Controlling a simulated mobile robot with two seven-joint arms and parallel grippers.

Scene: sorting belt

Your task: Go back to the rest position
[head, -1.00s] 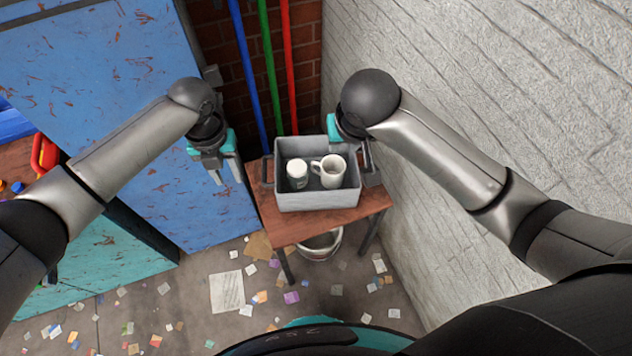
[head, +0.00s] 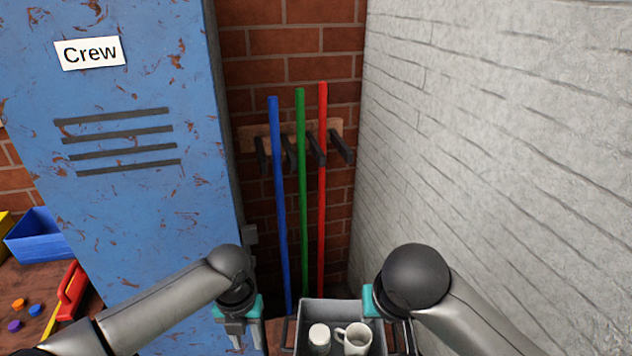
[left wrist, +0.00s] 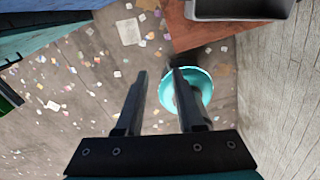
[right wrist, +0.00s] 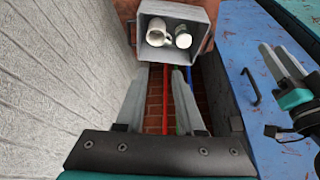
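My left gripper (head: 245,335) is at the bottom of the head view, left of a grey bin (head: 340,308). In the left wrist view its two fingers (left wrist: 160,75) stand apart with nothing between them. My right gripper is mostly hidden behind its own arm in the head view, at the bin's right side. In the right wrist view its fingers (right wrist: 159,78) are apart and empty. The bin holds a white mug (head: 355,338) and a white lidded jar (head: 319,336). Both also show in the right wrist view, the mug (right wrist: 158,33) beside the jar (right wrist: 183,37).
The bin stands on a small wooden table (left wrist: 215,30). A bucket (left wrist: 190,90) is on the littered floor below. A blue locker (head: 120,220) stands left, a pale wall (head: 500,150) right. Blue, green and red poles (head: 301,190) hang behind. A blue tray (head: 40,235) is far left.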

